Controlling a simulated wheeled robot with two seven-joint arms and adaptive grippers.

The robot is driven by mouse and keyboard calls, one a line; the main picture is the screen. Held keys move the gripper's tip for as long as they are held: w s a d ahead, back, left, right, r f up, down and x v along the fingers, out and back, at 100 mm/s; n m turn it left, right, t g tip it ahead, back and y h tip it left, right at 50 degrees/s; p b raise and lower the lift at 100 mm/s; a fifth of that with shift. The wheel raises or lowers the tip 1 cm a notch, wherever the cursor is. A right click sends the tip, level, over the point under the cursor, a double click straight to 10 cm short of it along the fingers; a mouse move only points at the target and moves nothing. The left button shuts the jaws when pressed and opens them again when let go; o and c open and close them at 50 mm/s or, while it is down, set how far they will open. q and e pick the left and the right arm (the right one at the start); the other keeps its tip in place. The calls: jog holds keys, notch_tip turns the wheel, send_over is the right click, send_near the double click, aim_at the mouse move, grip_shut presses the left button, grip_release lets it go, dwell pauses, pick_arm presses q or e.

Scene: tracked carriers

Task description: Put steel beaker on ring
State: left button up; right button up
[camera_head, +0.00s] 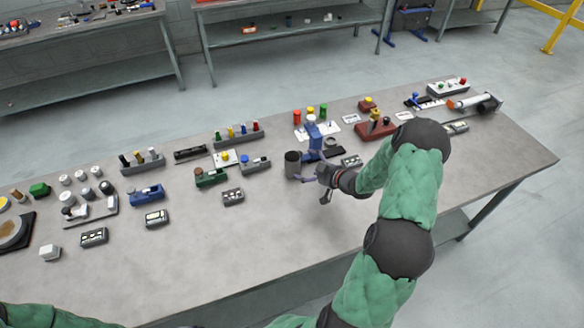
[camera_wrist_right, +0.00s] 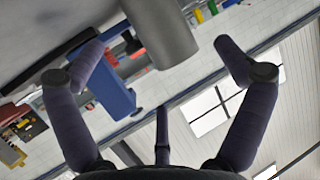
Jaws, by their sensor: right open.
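The steel beaker (camera_head: 292,164) is a dark grey cylinder standing upright on the bench, just left of my right gripper. In the right wrist view the beaker (camera_wrist_right: 165,32) shows between the two fingertips, with a gap on each side. My right gripper (camera_head: 310,171) is open and empty, its purple fingers pointing at the beaker; it also shows in the right wrist view (camera_wrist_right: 160,55). A dark round piece (camera_head: 334,148) lies behind the gripper and may be the ring; I cannot tell for sure. My left gripper is out of view.
A blue upright device (camera_head: 313,132) stands close behind the right gripper. A blue-and-grey carrier (camera_head: 256,164) lies left of the beaker. Several other carriers fill the bench's back and left. The bench (camera_head: 270,240) is clear towards its front edge.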

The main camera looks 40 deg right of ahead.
aim_at(298, 163)
jog(key=shift+d+b+x, duration=0.1)
jog(key=shift+b+x, duration=0.15)
jog(key=shift+x, duration=1.3)
jog(key=shift+d+b+x, duration=0.15)
jog(key=shift+b+x, duration=0.1)
jog(key=shift+x, duration=1.3)
jog(key=shift+f, duration=0.1)
jog(key=c, duration=1.3)
jog(key=shift+c, duration=0.2)
